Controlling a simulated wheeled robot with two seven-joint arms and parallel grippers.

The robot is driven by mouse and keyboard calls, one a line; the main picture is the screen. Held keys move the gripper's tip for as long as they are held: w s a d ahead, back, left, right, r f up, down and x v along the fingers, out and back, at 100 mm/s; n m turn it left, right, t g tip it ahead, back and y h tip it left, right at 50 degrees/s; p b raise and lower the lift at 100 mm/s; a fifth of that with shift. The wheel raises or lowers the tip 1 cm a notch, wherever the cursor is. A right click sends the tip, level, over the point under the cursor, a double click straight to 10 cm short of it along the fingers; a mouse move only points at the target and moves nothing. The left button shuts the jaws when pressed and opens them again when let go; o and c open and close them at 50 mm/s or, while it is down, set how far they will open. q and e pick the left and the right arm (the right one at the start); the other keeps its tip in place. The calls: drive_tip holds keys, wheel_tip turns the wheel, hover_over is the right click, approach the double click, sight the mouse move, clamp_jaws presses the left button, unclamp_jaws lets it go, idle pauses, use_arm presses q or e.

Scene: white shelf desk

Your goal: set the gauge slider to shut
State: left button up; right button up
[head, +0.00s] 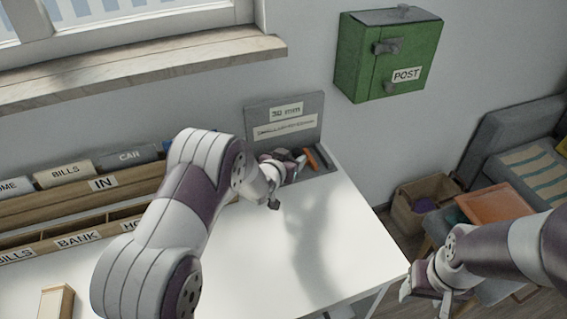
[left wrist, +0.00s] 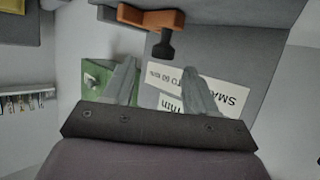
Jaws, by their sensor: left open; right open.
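The gauge (head: 314,105) is a grey upright panel with white labels on a grey base at the desk's back right corner. An orange piece (head: 311,160), probably its slider, shows at the base beside a dark part. In the left wrist view the orange piece (left wrist: 150,17) has a dark T-shaped knob (left wrist: 165,42). My left gripper (head: 296,163) is open in front of the panel, just left of the orange piece. In the wrist view no contact with the knob shows. My arm and gripper hide part of the gauge base. My right gripper (head: 424,298) is open, right of the desk edge.
Wooden sorting racks (head: 70,205) with labelled slots line the desk's left. A green post box (head: 372,62) hangs on the wall. A wooden block (head: 57,302) lies front left. A crate (head: 412,222) and a chair with an orange tray (head: 496,203) stand right. The desk's middle is clear.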

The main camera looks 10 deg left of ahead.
use_arm(q)
drive_tip(key=v, duration=0.7)
drive_tip(key=shift+s+r, duration=0.15)
drive_tip(key=shift+s, duration=0.1)
drive_tip(key=s+f+g, duration=0.1)
drive_tip(key=f, duration=0.1)
drive_tip(key=s+a+f+g+y, duration=0.1)
drive_tip(key=s+f+g, duration=0.1)
drive_tip(key=shift+s+a+f, duration=0.15)
drive_tip(key=shift+f, duration=0.15)
drive_tip(key=s+g, duration=0.1)
drive_tip(key=s, duration=0.1)
drive_tip(key=s+a+g+p, duration=0.1)
drive_tip(key=s, duration=0.1)
drive_tip(key=s+g+y, duration=0.1)
drive_tip(key=s, duration=0.1)
drive_tip(key=shift+a+f+n+p, duration=0.25)
drive_tip(key=shift+n+p, duration=0.05)
drive_tip(key=shift+n, duration=0.1)
drive_tip(key=s+r+n+g+p, duration=0.1)
drive_tip(key=s+r+g+p, duration=0.5)
drive_tip(key=s+r, duration=0.8)
drive_tip(key=s+p, duration=0.1)
drive_tip(key=s, duration=0.2)
drive_tip(key=shift+y, duration=0.3)
